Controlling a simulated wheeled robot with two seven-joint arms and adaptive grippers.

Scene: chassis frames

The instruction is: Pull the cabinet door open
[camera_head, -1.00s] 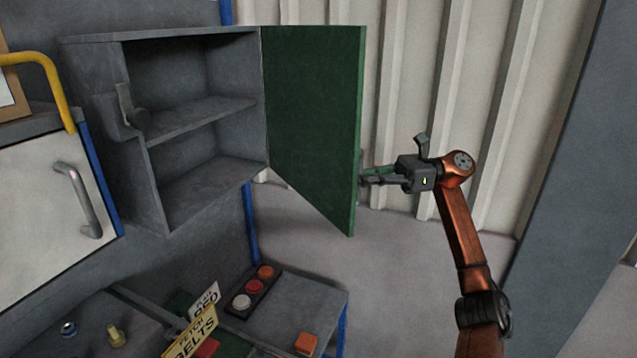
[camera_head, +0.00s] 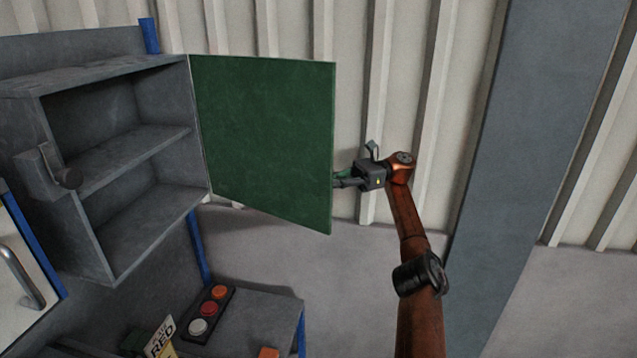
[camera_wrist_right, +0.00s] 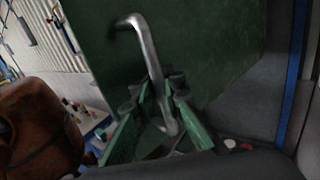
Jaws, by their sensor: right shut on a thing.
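The green cabinet door (camera_head: 265,140) stands wide open, swung out to the right of the grey cabinet (camera_head: 120,215). The cabinet's two empty shelf spaces are in plain view. My right gripper (camera_head: 338,181) is at the door's free edge, with its fingertips hidden behind the door in the head view. In the right wrist view, its green fingers (camera_wrist_right: 160,118) are shut around the lower part of the metal bar handle (camera_wrist_right: 146,50) on the door's outer face (camera_wrist_right: 210,45). My left gripper is not in view.
A grey latch block (camera_head: 45,170) sticks out at the cabinet's left side. Below is a bench (camera_head: 260,320) with a button panel (camera_head: 209,310) and a sign (camera_head: 160,337). A grey pillar (camera_head: 530,150) stands right of my arm. Ribbed wall is behind the door.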

